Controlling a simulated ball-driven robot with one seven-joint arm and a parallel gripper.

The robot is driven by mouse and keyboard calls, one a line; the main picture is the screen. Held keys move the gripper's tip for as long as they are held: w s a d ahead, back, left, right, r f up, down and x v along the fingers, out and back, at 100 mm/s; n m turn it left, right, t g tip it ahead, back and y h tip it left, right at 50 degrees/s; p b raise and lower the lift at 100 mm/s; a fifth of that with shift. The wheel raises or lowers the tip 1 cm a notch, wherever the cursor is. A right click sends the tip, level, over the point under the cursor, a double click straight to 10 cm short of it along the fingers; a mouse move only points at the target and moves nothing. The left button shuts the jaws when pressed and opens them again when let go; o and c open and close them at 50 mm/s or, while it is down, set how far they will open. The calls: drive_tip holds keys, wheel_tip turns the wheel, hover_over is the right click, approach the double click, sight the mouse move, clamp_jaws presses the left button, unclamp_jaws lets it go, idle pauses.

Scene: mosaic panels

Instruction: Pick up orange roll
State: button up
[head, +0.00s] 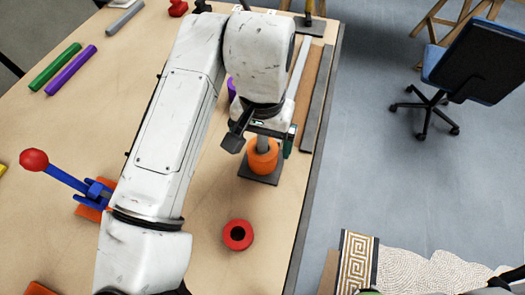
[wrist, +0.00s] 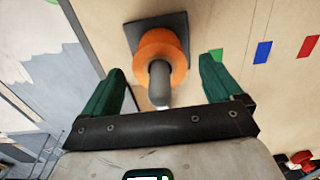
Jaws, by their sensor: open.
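The orange roll (head: 262,160) sits around a grey upright post with a dark square base (head: 258,180), near the table's right edge. The roll also shows in the wrist view (wrist: 180,50), with the rounded grey post (wrist: 159,85) rising through it toward the camera. My gripper (head: 265,138) is above the roll in the head view. In the wrist view my gripper (wrist: 161,66) is open, its two green fingers left and right of the post. The fingers look apart from the roll. My gripper partly hides the post in the head view.
A red roll (head: 238,235) lies on the table in front of the orange one. A blue lever tool with a red knob (head: 34,160) stands at left. Green (head: 55,66) and purple (head: 71,70) bars lie farther back. A long grey strip (head: 318,95) runs along the right edge.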

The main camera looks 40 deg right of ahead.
drive_tip(key=shift+f, duration=0.55)
drive_tip(key=c, duration=1.2)
